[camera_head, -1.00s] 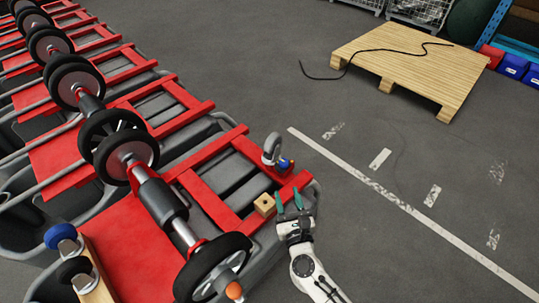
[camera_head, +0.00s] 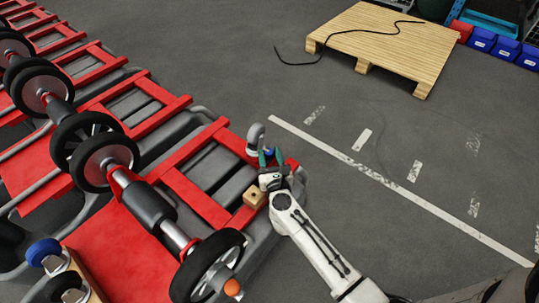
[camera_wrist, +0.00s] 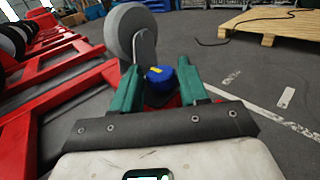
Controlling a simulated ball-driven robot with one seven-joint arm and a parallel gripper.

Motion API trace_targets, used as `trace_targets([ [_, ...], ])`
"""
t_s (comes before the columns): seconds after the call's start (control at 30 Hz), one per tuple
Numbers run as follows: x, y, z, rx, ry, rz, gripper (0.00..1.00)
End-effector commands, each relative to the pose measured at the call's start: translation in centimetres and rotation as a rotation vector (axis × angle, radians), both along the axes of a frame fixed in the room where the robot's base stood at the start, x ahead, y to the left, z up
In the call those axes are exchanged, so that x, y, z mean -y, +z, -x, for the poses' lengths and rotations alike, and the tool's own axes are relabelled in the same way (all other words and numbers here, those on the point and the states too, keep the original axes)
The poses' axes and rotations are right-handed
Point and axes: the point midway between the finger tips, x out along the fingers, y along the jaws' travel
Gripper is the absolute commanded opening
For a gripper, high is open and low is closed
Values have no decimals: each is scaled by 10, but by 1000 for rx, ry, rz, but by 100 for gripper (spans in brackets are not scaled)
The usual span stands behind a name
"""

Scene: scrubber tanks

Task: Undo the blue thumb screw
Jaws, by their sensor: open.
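The blue thumb screw (camera_wrist: 159,74) shows in the wrist view between the two green fingertips, at the foot of a grey caster wheel's bracket. It has a small yellow mark on top. My gripper (camera_wrist: 160,88) is open, with one finger on each side of the screw; I cannot tell whether either finger touches it. In the head view my gripper (camera_head: 269,158) is at the red frame's end bar, and it mostly hides the screw there.
The grey caster wheel (camera_head: 256,137) stands just beyond my gripper. A wooden block (camera_head: 254,194) sits on the red frame (camera_head: 208,206) close to my gripper. A pallet with a black cable (camera_head: 385,45) lies farther off. The floor to the right is clear.

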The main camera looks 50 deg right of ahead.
Motion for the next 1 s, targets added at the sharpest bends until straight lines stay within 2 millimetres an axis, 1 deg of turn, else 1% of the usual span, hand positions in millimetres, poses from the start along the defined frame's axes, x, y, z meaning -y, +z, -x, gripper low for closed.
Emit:
trace_targets([
  [0.1,2,0,-3,0,0,0,44],
  [0.33,2,0,-3,0,0,0,44],
  [0.77,2,0,-3,0,0,0,2],
  [1.0,2,0,-3,0,8,0,2],
])
